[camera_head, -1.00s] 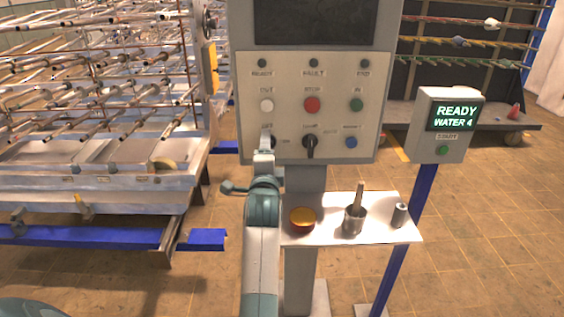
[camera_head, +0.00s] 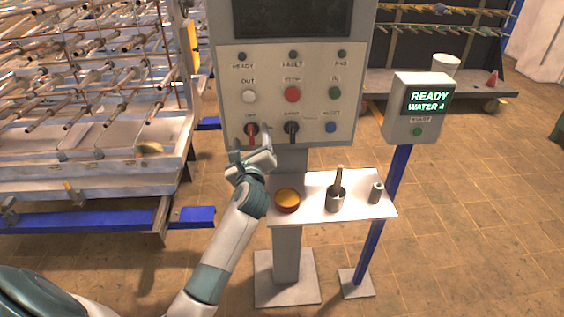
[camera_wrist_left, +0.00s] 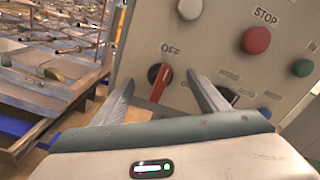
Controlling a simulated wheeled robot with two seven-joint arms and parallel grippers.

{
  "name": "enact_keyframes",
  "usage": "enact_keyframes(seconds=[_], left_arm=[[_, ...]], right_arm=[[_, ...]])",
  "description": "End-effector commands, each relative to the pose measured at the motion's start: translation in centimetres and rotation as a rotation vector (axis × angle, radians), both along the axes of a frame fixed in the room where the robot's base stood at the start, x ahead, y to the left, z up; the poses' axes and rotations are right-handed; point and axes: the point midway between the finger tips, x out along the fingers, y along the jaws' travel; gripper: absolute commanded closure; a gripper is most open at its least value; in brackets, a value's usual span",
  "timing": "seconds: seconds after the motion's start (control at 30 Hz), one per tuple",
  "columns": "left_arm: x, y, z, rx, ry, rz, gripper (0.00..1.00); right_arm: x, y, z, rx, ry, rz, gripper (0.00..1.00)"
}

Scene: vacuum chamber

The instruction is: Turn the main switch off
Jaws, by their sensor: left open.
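The main switch (camera_head: 251,132) is a red handle on a black round base at the lower left of the grey control panel (camera_head: 225,100). In the head view the handle stands about upright under a label. In the left wrist view the switch (camera_wrist_left: 160,82) lies below the OFF mark, its red handle lined up roughly with that mark. My left gripper (camera_head: 252,147) is open just in front of and below the switch. In the left wrist view its fingers (camera_wrist_left: 160,90) stand either side of the handle; I cannot tell whether they touch it. My right gripper is out of view.
A black selector (camera_head: 292,130) sits right of the switch, with several buttons above and beside it.

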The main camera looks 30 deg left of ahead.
Motion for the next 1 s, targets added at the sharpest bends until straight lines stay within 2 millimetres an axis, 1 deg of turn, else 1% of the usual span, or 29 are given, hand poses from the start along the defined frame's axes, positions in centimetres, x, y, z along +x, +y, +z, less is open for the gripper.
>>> enact_keyframes(seconds=[0.03,0.2,0.6,0.63,0.67,1.0], left_arm=[[0.0,0.0,0.3,0.05,0.028,-0.001,0.33],[0.1,0.0,0.3,0.191,0.115,0.0,0.33],[0.1,-0.1,0.3,0.454,0.277,0.0,0.33],[-0.4,-0.6,-0.3,0.444,0.273,-0.003,0.33],[-0.8,-0.9,-0.3,0.442,0.272,-0.003,0.33],[-5.3,-3.5,-0.3,0.439,0.269,-0.001,0.33]], right_arm=[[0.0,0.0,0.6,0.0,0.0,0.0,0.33],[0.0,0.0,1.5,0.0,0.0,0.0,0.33],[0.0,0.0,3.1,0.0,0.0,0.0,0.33],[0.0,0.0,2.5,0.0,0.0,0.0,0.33],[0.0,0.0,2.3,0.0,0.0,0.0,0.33],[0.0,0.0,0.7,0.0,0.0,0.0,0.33]])
